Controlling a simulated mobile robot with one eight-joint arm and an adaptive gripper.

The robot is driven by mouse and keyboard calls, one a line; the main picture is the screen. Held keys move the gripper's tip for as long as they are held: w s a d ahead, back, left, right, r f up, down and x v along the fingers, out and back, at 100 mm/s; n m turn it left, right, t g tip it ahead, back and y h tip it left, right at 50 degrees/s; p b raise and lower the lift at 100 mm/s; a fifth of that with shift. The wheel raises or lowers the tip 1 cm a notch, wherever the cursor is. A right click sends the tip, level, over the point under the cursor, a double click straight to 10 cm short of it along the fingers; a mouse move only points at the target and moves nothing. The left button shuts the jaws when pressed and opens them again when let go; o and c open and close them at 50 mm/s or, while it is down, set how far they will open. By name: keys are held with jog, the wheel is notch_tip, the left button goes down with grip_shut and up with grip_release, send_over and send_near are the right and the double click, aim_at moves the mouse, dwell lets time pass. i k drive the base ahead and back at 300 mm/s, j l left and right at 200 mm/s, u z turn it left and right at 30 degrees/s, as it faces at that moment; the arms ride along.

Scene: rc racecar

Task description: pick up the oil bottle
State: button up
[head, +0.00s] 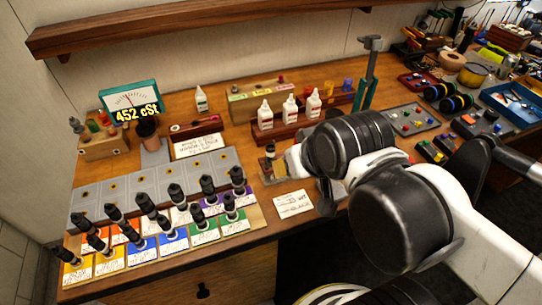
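Three white bottles with reddish labels stand upright in a row in a dark wooden rack (285,135): a left one (265,117), a middle one (290,110) and a right one (313,104). Another small white bottle (201,100) stands alone farther back left. I cannot tell which of them is the oil bottle. My arm reaches in from the lower right, in front of and to the right of the rack. My gripper (328,196) is mostly hidden by my own arm links, near the table's front edge. Its fingers cannot be made out.
Several dark shock absorbers stand on coloured cards (173,243) at front left. A small stand with a dark upright part (270,152) is close left of my arm. A green clamp stand (368,75) rises behind. Trays and tools crowd the right.

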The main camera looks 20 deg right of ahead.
aim_at(313, 104)
jog(key=l+z, duration=0.1)
jog(key=l, duration=0.4)
jog(key=i+l+z, duration=0.15)
jog(key=l, duration=0.4)
jog(key=l+z, duration=0.1)
jog(key=l, duration=0.4)
jog(key=i+l+z, duration=0.1)
jog(key=l, duration=0.4)
